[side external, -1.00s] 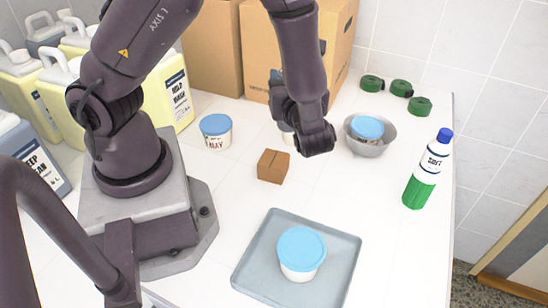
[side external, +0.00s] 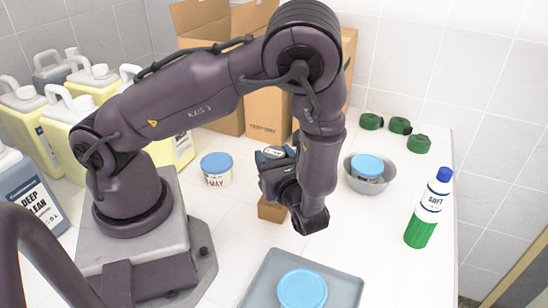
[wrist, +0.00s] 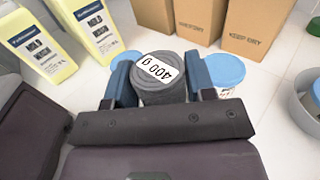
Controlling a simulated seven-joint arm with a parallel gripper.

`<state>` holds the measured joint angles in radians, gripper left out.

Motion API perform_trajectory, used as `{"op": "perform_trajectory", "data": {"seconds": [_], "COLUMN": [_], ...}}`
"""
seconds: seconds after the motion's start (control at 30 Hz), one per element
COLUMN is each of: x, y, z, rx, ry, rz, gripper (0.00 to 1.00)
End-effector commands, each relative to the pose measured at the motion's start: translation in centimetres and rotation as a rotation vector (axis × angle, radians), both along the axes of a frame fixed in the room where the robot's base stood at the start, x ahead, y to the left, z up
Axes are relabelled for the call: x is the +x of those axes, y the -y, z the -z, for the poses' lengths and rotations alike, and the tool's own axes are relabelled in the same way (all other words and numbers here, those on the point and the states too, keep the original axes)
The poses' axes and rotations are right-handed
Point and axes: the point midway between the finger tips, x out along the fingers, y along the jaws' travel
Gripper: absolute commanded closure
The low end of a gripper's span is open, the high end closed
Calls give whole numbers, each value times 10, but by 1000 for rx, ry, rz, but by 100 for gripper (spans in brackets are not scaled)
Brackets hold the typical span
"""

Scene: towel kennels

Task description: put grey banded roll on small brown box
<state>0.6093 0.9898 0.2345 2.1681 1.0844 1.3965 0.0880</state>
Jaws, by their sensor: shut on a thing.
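The grey banded roll (wrist: 160,80) is upright between the blue fingers of my gripper (wrist: 160,85) in the wrist view. I cannot tell the height between roll and box. The box is hidden in the wrist view.
A blue-lidded tub (side external: 216,170) stands left of the gripper. A grey bowl (side external: 370,182) holding another tub and a green-white bottle (side external: 428,210) are to the right. A grey tray (side external: 340,290) with a tub lies in front. Cartons (side external: 265,118) and yellow jugs (side external: 60,140) stand behind.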

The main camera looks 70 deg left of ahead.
Motion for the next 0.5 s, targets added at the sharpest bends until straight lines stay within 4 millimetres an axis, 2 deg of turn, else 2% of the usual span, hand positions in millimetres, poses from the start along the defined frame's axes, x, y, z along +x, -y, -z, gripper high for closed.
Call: {"op": "perform_trajectory", "data": {"seconds": [0.3,0.33,0.4,0.5], "x": [0,0,0,0], "y": [0,0,0,0], "z": [3,3,3,3], "rx": [3,0,0,0], "ry": [-1,-1,-1,-1], "rz": [0,0,0,0], "gripper": [87,43,27,25]}}
